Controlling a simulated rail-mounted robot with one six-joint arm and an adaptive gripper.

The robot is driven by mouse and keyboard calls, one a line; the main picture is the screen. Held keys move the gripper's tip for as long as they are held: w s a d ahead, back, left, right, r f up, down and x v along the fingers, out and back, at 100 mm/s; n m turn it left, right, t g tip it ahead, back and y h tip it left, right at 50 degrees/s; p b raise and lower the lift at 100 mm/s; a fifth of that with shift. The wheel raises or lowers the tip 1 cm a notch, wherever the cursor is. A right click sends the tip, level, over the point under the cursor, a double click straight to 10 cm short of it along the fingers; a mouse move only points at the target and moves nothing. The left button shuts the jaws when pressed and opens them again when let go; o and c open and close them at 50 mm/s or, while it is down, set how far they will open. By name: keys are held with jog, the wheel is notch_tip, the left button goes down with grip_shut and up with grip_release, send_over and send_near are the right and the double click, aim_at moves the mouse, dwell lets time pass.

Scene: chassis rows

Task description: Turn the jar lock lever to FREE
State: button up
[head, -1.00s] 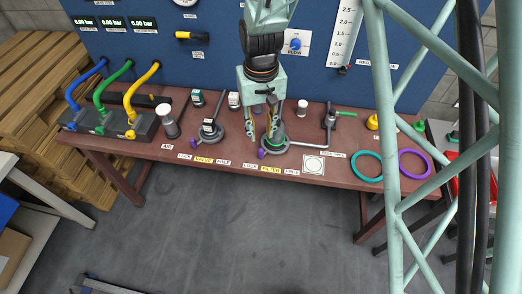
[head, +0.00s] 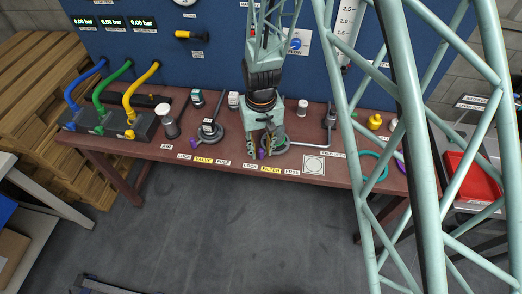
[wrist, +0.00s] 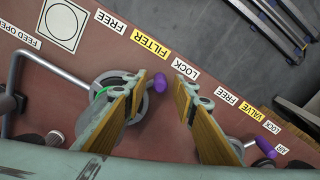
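The filter jar's lock lever ends in a purple knob (wrist: 160,82); it also shows in the head view (head: 262,154). The lever sticks out from the round jar base (wrist: 88,105) toward the labels, with the knob nearest the LOCK label (wrist: 187,70). The FILTER label (wrist: 150,43) and FREE label (wrist: 110,20) run on to the left in the wrist view. My gripper (wrist: 162,78) is open, one finger on each side of the knob. The knob looks nearer the left finger in the wrist view; I cannot tell whether they touch. The fingers partly hide the base.
A second purple-knobbed lever (wrist: 266,147) stands by the VALVE label (wrist: 246,112). A bent grey pipe (head: 309,146) runs right of the jar base. Teal rings (head: 375,166), a grey-white jar (head: 168,122) and coloured hoses (head: 138,88) share the bench. The blue panel (head: 215,75) rises behind.

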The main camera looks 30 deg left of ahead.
jog(key=shift+f, duration=0.3)
jog(key=shift+c, duration=0.4)
grip_shut()
